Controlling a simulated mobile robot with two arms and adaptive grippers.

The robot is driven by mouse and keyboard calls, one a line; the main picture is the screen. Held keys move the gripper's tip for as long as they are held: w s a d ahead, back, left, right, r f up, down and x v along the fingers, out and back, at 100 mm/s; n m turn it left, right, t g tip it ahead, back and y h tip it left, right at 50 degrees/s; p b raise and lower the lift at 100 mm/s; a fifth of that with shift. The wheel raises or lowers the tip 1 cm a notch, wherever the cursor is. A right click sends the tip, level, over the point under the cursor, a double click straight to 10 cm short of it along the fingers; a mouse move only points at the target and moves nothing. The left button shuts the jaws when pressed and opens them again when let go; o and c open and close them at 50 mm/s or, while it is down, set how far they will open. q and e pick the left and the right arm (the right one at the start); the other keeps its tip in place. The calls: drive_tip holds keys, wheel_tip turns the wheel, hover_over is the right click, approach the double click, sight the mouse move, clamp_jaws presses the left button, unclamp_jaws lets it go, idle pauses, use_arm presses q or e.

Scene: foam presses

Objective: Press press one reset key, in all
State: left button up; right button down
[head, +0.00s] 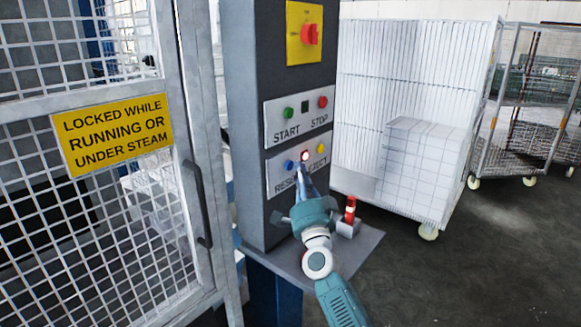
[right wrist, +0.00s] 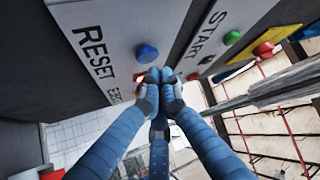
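The reset key is a round blue button (head: 289,164) at the left of the lower panel on the grey control box, above the word RESET. It also shows in the right wrist view (right wrist: 147,53), just beyond my fingertips. My right gripper (head: 303,170) points at this panel, its fingers together with nothing between them; the tips also show in the right wrist view (right wrist: 160,76). They are close to the blue button and beside a lit red lamp (head: 305,155). I cannot tell whether they touch the panel. My left gripper is out of view.
A yellow button (head: 320,148) is right of the lamp. Above are green START (head: 288,113) and red STOP (head: 323,101) buttons and a red emergency knob (head: 310,34). A mesh gate (head: 185,150) stands left, a white cage trolley (head: 420,60) right. A red-banded object (head: 350,210) stands below the panel.

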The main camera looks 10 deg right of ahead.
idle(0.7)
drive_tip(key=shift+w+a, duration=0.3)
drive_tip(key=shift+w, duration=0.05)
drive_tip(key=shift+w+a+b, duration=0.2)
drive_tip(key=shift+w+b, duration=0.1)
drive_tip(key=shift+b, duration=0.2)
idle(0.4)
drive_tip(key=shift+s+d, duration=0.1)
drive_tip(key=shift+s, duration=0.05)
idle(0.3)
drive_tip(key=shift+s+d+p, duration=0.35)
drive_tip(key=shift+s+p, duration=0.15)
drive_tip(key=s+d+p, duration=0.1)
drive_tip(key=s, duration=0.1)
drive_tip(key=s+d+p, duration=0.1)
drive_tip(key=s+d, duration=0.1)
idle(0.4)
